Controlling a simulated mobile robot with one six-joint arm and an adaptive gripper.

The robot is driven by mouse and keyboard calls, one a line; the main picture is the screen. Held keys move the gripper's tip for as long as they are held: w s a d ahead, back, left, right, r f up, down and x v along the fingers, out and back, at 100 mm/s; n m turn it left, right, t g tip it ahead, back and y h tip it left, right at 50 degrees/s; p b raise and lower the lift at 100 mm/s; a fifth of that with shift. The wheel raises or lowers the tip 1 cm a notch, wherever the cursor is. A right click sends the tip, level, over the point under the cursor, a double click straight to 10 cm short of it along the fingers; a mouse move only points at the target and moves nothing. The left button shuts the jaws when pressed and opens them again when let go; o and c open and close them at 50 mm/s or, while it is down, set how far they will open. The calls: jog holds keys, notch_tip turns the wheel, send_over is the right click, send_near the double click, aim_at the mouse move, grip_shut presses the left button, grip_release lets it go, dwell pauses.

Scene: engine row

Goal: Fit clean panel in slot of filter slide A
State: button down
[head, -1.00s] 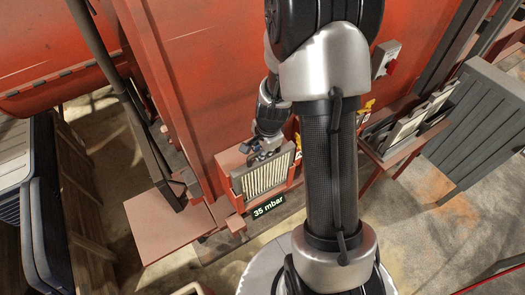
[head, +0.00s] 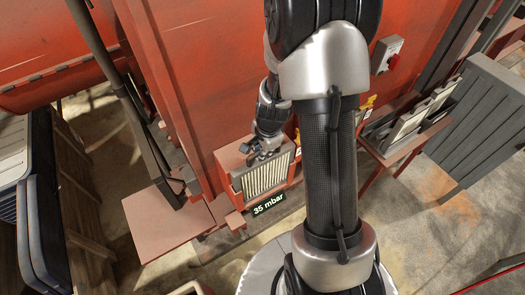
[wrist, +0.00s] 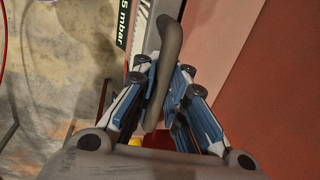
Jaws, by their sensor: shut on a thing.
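A pale pleated panel (head: 265,177) in a grey frame stands upright at the front of a red housing (head: 228,157) in the head view. I cannot tell whether it is fully seated in the slot. My gripper (head: 264,152) is at the panel's top edge. In the wrist view my gripper (wrist: 163,82) is shut on a curved grey handle (wrist: 168,42), which appears to be the panel's. A strip of the panel (wrist: 141,27) shows beyond the fingers. The fingers hide part of the handle, and my arm hides the area right of the housing.
A display (head: 268,204) below the panel reads 35 mbar. A rack (head: 375,146) at right holds several panels (head: 409,126). A red shelf plate (head: 165,225) juts out left of the housing. A dark post (head: 105,65) rises at left. A red switch (head: 391,62) is on the wall.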

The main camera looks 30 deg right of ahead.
jog(key=shift+f+b, duration=0.3)
jog(key=shift+f, duration=0.15)
jog(key=c, duration=1.5)
grip_release()
jog(key=shift+c, duration=0.2)
jog(key=shift+r, duration=0.1)
notch_tip(320, 180, up, 12)
jog(key=s, duration=0.2)
jog(key=shift+s, duration=0.2)
